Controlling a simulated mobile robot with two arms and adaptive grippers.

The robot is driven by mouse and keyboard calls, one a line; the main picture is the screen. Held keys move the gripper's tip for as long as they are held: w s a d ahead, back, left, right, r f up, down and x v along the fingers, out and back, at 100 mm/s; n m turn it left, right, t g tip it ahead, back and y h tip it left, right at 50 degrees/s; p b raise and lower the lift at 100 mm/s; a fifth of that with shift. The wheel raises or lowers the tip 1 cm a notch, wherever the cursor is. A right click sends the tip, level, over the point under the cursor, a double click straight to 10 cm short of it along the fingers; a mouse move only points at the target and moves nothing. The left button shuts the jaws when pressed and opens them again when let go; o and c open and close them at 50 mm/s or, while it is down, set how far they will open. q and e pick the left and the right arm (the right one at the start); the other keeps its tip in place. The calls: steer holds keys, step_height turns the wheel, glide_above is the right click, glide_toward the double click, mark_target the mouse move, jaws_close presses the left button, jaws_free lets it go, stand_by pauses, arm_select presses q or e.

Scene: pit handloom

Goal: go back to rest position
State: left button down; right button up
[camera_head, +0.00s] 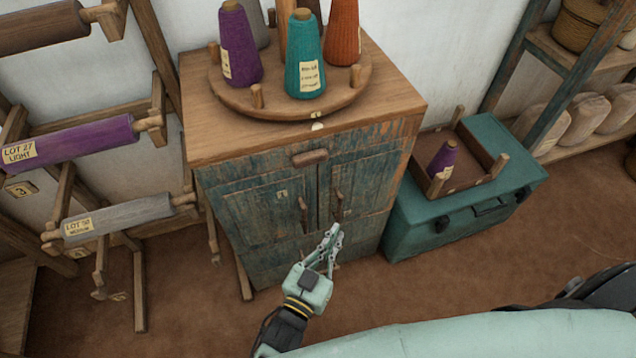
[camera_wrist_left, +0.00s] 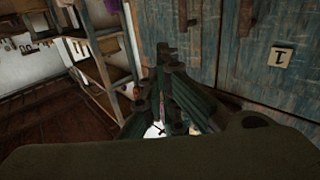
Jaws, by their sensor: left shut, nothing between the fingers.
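My left gripper (camera_head: 331,233) is in front of the lower part of a worn blue-green wooden cabinet (camera_head: 255,215). It is shut and empty, with its fingertips pointing up towards the cabinet doors. In the left wrist view the shut fingers (camera_wrist_left: 165,60) show in the middle, with the cabinet doors (camera_wrist_left: 220,40) behind and to the right. I cannot tell whether the fingertips touch the cabinet. My right gripper is not in view.
A round wooden tray (camera_head: 235,88) with several yarn cones stands on the cabinet. A teal chest (camera_head: 415,232) with a small tray and purple cone stands to the right. Racks with yarn rolls, including a purple roll (camera_head: 85,143), stand at left. Brown floor (camera_head: 440,285) is clear in front.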

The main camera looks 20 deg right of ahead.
arm_select(q)
steer(key=s+a+f+n+g+y, duration=0.1)
steer(key=s+a+f+g+y, duration=0.15)
steer(key=a+f, duration=0.5)
steer(key=s+a+f+n+g+y+p, duration=0.1)
steer(key=s+a+f+y, duration=0.3)
steer(key=f, duration=0.6)
steer(key=s+a+f+n+g+y, duration=0.1)
steer(key=s+a+f+y, duration=0.1)
steer(key=a+f, duration=0.6)
steer(key=s+a+f+n+g+y, duration=0.1)
steer(key=s+a+f+g, duration=0.1)
steer(key=s+a+f, duration=0.2)
steer(key=s+a+f+n+g+y, duration=0.1)
steer(key=s+a+f+g, duration=0.2)
steer(key=s+a, duration=0.5)
steer(key=s+a+f+n+g+y+p, duration=0.1)
steer(key=s+a+f+g+y, duration=0.1)
steer(key=s+a+f, duration=0.4)
steer(key=s, duration=0.5)
steer(key=shift+s+a, duration=0.3)
steer(key=shift+s, duration=0.1)
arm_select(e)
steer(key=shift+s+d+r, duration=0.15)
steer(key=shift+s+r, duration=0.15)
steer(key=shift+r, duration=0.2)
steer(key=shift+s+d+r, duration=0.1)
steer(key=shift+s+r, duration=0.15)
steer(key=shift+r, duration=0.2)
